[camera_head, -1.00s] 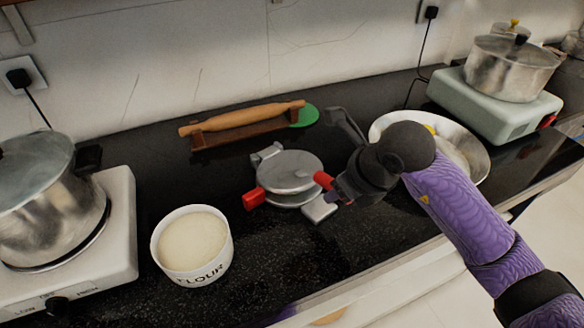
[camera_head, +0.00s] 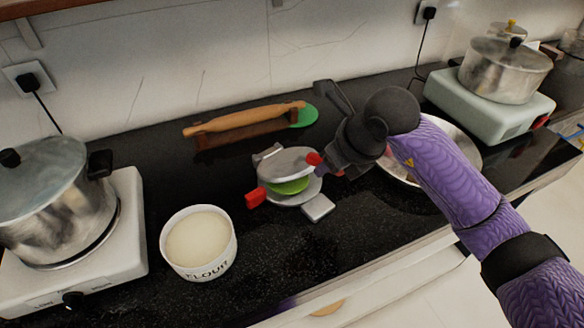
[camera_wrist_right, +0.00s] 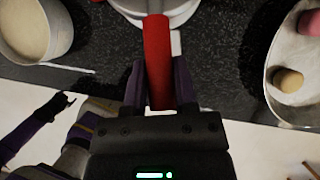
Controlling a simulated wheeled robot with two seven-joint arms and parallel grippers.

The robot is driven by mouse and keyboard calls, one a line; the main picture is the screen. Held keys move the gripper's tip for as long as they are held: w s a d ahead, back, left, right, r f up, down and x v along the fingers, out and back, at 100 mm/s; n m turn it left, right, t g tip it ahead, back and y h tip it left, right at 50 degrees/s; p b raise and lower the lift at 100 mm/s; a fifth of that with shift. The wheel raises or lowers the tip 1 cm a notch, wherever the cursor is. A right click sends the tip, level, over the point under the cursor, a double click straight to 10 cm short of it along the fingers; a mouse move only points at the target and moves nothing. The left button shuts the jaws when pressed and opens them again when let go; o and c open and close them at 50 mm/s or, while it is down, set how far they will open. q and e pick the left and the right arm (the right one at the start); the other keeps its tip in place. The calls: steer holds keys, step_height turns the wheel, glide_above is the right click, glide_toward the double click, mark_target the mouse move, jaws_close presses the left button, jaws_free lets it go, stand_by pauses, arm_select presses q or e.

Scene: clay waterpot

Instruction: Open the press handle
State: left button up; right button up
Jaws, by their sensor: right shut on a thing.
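The press (camera_head: 296,196) is a round silver metal device on the black counter, with a flat grey tab at its front right. Its upper plate (camera_head: 288,162) is tilted up a little, and a flat green disc (camera_head: 290,187) shows between the plates. One red handle (camera_head: 256,197) sticks out low at the front left. The other red handle (camera_head: 314,159) is raised at the right. My right gripper (camera_wrist_right: 158,85) is shut on this red handle, which lies between its fingers in the wrist view. My left gripper is not in the head view.
A flour tub (camera_head: 198,243) stands left of the press. A rolling pin (camera_head: 245,118) on a wooden stand lies behind it. A metal bowl (camera_head: 470,152) sits behind my right arm. Stoves with pots (camera_head: 52,200) (camera_head: 505,72) stand at both ends.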

steer(key=shift+w+a+r, duration=0.2)
steer(key=shift+w+r, duration=0.15)
steer(key=shift+r, duration=0.35)
